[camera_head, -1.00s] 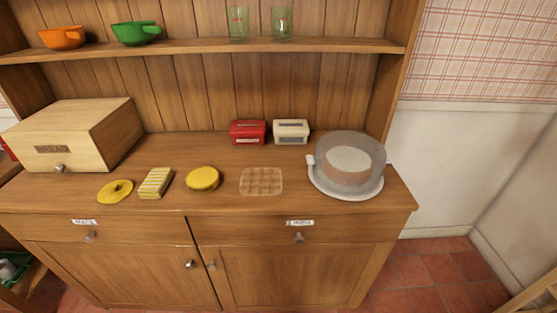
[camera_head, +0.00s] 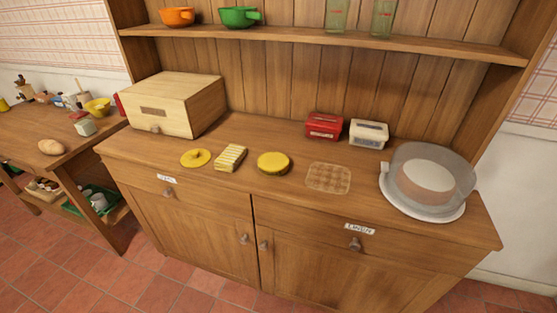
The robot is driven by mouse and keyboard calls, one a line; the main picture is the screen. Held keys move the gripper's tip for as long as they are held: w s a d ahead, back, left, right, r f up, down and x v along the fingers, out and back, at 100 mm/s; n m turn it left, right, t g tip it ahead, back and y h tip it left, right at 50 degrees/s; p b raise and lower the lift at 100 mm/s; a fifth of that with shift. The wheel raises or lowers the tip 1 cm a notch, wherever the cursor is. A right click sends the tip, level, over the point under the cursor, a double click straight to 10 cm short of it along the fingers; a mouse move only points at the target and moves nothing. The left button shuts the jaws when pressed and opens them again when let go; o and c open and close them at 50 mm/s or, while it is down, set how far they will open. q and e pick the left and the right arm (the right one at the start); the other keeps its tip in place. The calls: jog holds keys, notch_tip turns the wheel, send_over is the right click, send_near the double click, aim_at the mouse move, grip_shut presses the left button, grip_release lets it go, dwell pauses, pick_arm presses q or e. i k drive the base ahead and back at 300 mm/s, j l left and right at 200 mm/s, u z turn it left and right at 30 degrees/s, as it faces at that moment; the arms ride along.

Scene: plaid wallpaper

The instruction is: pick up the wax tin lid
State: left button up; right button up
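A flat round yellow lid with a small knob (camera_head: 196,158) lies on the dresser counter, in front of the wooden bread box. It looks like the wax tin lid. A round yellow tin (camera_head: 273,162) stands farther right on the same counter, with a folded yellow-and-white striped cloth (camera_head: 230,157) between the two. The lid lies apart from both. Neither of my grippers is in view.
The bread box (camera_head: 172,106) stands behind the lid. A waffle-patterned mat (camera_head: 328,178), red and white boxes (camera_head: 323,126) and a covered cake stand (camera_head: 430,181) are to the right. A cluttered side table (camera_head: 83,140) stands at left. Tiled floor in front is clear.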

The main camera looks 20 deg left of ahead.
aim_at(195, 158)
jog(key=u, duration=1.3)
jog(key=l+z, duration=0.1)
